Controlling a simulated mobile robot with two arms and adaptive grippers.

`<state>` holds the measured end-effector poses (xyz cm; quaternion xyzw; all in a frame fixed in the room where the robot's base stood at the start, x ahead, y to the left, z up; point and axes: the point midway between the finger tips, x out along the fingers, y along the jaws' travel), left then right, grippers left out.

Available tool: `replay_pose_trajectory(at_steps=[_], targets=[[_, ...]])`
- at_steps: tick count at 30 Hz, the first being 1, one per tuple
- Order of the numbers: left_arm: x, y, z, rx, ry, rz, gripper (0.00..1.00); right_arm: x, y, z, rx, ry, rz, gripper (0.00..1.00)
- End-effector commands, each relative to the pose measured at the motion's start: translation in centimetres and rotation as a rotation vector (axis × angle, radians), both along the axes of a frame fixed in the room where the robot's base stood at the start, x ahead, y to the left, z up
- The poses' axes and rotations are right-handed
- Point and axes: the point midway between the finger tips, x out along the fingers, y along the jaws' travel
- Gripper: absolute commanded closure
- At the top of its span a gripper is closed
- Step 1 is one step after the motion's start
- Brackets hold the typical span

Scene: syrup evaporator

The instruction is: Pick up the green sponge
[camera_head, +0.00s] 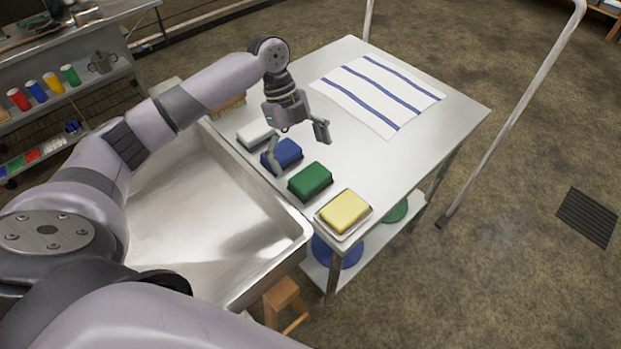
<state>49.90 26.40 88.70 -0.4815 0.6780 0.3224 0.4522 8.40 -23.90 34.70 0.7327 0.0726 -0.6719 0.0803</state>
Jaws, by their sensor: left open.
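The green sponge (310,179) lies on the metal table (440,112), near its left edge, between a blue sponge and a yellow sponge. My left gripper (300,148) is open and empty, pointing down above the table, its fingers spread around and over the blue sponge (284,154). The green sponge is just below and to the right of the gripper in the picture, apart from the fingers as far as I can see. My right gripper does not show.
A yellow sponge (345,209) sits on a white dish (361,222) at the table's near corner. A white block (256,134) lies beyond the blue sponge. A striped towel (350,88) covers the far part. A deep metal basin (190,232) adjoins the left edge. A white pole frame (513,122) stands right.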

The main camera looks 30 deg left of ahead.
Motion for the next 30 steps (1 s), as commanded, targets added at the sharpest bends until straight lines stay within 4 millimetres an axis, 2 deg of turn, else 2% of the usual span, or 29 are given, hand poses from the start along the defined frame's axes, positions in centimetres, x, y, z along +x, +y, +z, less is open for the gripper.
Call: replay_pose_trajectory(at_steps=[8, 12, 17, 25, 30], targets=[[-0.5, -1.1, -1.8, -0.001, 0.003, -0.003, 0.00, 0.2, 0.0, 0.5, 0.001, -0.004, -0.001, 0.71], [-1.1, -2.3, -3.5, -0.002, 0.004, -0.003, 0.00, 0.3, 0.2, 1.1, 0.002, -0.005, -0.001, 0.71], [-1.2, -2.8, -5.2, -0.001, 0.001, -0.001, 0.00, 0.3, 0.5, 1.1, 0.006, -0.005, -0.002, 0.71], [-1.2, -2.9, -5.5, 0.000, 0.000, -0.001, 0.01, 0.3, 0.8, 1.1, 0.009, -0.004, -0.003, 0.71], [-1.2, -2.9, -5.4, 0.000, 0.000, -0.001, 0.12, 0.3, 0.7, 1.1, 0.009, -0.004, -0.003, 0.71]])
